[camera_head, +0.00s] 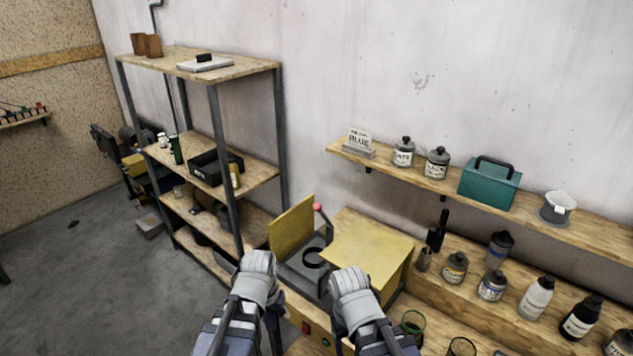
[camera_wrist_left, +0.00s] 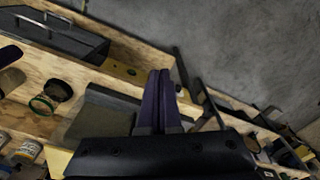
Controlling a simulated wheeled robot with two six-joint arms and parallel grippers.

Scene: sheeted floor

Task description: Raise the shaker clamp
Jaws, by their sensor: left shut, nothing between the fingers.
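The shaker (camera_head: 365,247) is a yellow box at the bench's left end, with an upright yellow panel (camera_head: 292,229) beside a dark grey recess. In the recess a black ring clamp (camera_head: 313,257) sits low, near a lever with a red knob (camera_head: 318,207). In the left wrist view my left gripper (camera_wrist_left: 159,73) is shut and empty, its dark fingers together above a grey plate and the wooden bench. In the head view my left arm is in front of the shaker and its fingers are hidden. My right arm shows beside it, but its fingers are not visible.
A wooden shelf (camera_head: 432,181) with jars and a teal toolbox (camera_head: 489,182) hangs above the bench. Several bottles and cans stand at the right. A tall rack (camera_head: 208,105) stands at the left. The grey floor (camera_head: 85,258) is largely clear.

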